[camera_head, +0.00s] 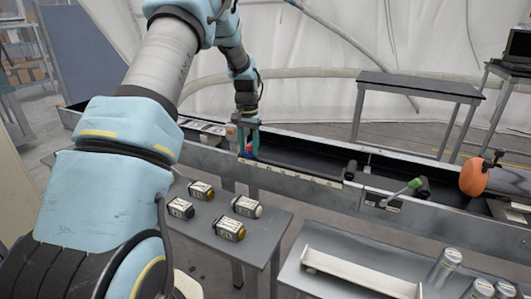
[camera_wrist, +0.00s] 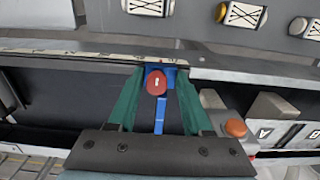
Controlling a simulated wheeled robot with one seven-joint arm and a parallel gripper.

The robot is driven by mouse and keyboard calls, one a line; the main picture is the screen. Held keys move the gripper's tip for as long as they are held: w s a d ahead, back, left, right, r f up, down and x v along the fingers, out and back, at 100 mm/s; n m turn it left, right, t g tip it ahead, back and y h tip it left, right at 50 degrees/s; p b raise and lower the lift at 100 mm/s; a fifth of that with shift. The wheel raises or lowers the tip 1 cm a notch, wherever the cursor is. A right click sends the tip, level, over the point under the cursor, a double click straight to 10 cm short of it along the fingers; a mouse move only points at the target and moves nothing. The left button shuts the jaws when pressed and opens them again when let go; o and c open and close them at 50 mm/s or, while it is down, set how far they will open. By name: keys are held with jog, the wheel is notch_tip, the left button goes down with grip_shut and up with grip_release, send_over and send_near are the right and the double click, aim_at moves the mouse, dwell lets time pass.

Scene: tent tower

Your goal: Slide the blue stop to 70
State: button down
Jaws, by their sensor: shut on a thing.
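The blue stop (camera_wrist: 160,115) sits on the edge rail of the long grey trough, with a red knob (camera_wrist: 156,82) on it. In the wrist view my gripper (camera_wrist: 157,76) has its two green fingers on either side of the stop, shut on it. In the head view my gripper (camera_head: 246,142) reaches down at the trough's near wall, and the blue stop (camera_head: 246,155) shows only as a small patch between the fingers. A pale scale strip (camera_head: 298,174) runs along the wall's top edge to the right of the gripper. Its numbers are too small to read.
A green-handled lever (camera_head: 415,183) and an orange rounded object (camera_head: 480,176) are farther right. The wrist view shows an orange button (camera_wrist: 236,128) beside blocks marked A and B.

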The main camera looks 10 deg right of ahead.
jog(key=shift+w+a, duration=0.8)
jog(key=shift+a, duration=0.1)
jog(key=shift+r, duration=0.1)
jog(key=shift+c, duration=1.6)
grip_release()
notch_tip(320, 180, up, 11)
jog(key=b, duration=0.2)
jog(key=shift+b, duration=0.35)
jog(key=s+a+f+n, duration=0.2)
jog(key=s+a, duration=0.4)
jog(key=s, duration=0.3)
jog(key=s+a+f+n+t, duration=0.1)
jog(key=s+a+f+n, duration=0.1)
jog(key=s+a, duration=0.4)
jog(key=s+a+f+n, duration=0.2)
jog(key=s+a, duration=0.5)
jog(key=s, duration=0.5)
jog(key=shift+s+n+t, duration=0.3)
jog(key=shift+s+n, duration=0.1)
